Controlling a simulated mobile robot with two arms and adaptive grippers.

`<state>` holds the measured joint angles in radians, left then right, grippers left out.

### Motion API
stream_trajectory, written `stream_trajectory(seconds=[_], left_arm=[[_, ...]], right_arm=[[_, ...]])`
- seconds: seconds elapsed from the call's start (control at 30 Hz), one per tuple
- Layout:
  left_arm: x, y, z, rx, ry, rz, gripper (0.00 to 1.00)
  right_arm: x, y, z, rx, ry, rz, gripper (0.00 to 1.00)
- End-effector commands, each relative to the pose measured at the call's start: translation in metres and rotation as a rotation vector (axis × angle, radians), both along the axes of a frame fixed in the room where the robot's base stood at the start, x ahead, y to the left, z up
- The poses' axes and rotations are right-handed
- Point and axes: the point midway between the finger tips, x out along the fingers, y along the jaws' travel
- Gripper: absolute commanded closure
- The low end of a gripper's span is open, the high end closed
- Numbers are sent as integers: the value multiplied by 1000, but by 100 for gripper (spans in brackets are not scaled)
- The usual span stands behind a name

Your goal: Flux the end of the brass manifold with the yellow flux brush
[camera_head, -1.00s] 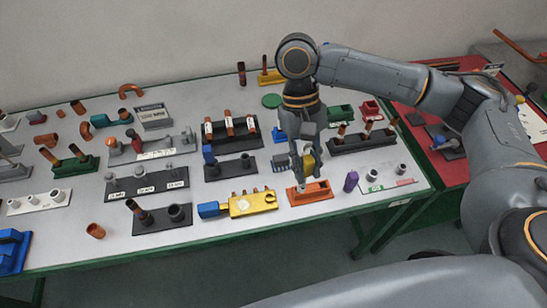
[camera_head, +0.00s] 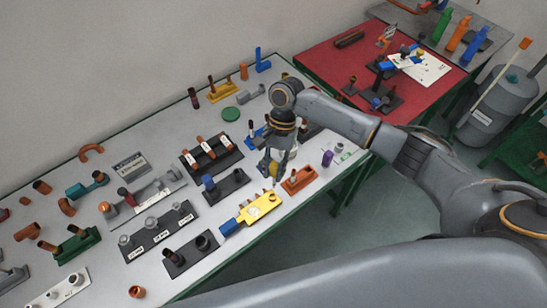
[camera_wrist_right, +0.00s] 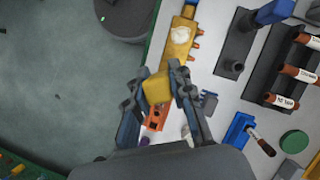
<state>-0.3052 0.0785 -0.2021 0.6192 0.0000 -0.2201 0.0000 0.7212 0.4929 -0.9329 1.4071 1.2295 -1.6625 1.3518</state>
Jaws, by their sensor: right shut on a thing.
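The brass manifold (camera_head: 262,208) is a yellow block with several short ports, lying near the front edge of the table with a blue block (camera_head: 230,228) at its left end. It also shows at the top of the right wrist view (camera_wrist_right: 180,40). My right gripper (camera_head: 271,172) is shut on the yellow flux brush (camera_wrist_right: 157,88), just above and behind the manifold's right end. The fingers partly cover the brush, and its tip is hard to make out. The orange holder (camera_head: 299,180) stands to the right of the gripper. My left gripper is not in view.
A black block with dark fittings (camera_head: 191,254) stands left of the manifold, and a dark stand with a blue piece (camera_head: 224,186) behind it. A rack of labelled copper tubes (camera_head: 210,153) is farther back. A purple piece (camera_head: 327,158) stands right of the orange holder.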

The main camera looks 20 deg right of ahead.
Motion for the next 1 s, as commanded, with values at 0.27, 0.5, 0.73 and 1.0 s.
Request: stream_trajectory(seconds=[0.27,0.5,0.73,1.0], left_arm=[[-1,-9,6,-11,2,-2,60],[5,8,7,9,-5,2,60],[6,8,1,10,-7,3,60],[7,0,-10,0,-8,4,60]], right_arm=[[0,2,-7,2,-2,-39,100],[-1,2,-7,0,0,-37,100],[-1,2,-20,0,1,-37,100],[-1,2,-48,0,1,-37,100]])
